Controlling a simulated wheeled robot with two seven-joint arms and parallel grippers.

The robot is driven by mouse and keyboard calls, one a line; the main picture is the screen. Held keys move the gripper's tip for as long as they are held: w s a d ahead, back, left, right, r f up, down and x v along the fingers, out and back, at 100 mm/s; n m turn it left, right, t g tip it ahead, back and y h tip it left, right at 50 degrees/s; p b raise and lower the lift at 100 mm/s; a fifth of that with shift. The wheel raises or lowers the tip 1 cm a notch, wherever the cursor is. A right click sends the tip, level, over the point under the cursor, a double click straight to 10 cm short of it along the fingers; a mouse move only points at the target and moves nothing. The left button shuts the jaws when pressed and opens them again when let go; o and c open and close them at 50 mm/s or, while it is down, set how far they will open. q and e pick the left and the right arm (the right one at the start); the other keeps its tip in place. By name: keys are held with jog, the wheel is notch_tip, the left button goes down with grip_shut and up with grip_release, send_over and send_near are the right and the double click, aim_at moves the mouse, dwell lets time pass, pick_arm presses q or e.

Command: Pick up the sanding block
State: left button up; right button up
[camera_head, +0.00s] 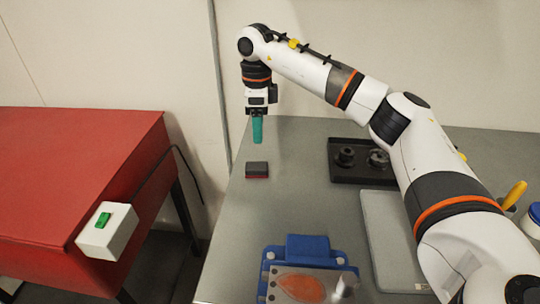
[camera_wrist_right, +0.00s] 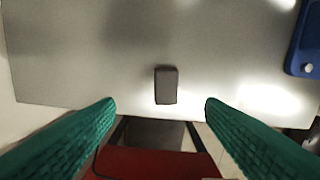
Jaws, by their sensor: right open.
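The sanding block (camera_head: 257,169) is a small dark block with a red lower layer. It lies on the grey table near its left edge. In the right wrist view the block (camera_wrist_right: 166,85) shows as a dark rectangle, ahead of and between the two green fingers. My right gripper (camera_head: 257,141) points down above the table, a little behind the block in the head view, and is apart from it. In the right wrist view my right gripper (camera_wrist_right: 160,104) is open with nothing between its fingers. My left gripper is not in view.
A red bench (camera_head: 80,150) with a white switch box (camera_head: 108,232) stands left, beyond a gap. A black tray (camera_head: 345,175) with round parts, a grey flat panel (camera_head: 390,240) and a blue fixture (camera_head: 308,247) are on the table (camera_head: 300,200). The surface around the block is clear.

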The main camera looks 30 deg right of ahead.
send_over(257, 165)
jog(key=f, duration=0.5)
jog(key=shift+w+d+f+p, duration=0.15)
jog(key=shift+d+f+p, duration=0.15)
jog(key=shift+f+p, duration=0.1)
jog(key=shift+f, duration=0.3)
jog(key=f, duration=0.2)
jog(key=f+p, duration=0.1)
jog(key=f, duration=0.1)
jog(key=shift+s+a, duration=0.2)
jog(key=shift+a, duration=0.2)
jog(key=shift+f, duration=0.6)
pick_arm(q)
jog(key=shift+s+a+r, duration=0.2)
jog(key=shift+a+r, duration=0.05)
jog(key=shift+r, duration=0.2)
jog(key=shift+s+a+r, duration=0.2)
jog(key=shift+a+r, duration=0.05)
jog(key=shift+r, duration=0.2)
pick_arm(e)
jog(key=c, duration=1.1)
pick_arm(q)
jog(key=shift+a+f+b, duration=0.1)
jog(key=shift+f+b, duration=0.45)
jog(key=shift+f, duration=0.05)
pick_arm(e)
notch_tip(257, 165, up, 10)
jog(key=shift+r, duration=0.1)
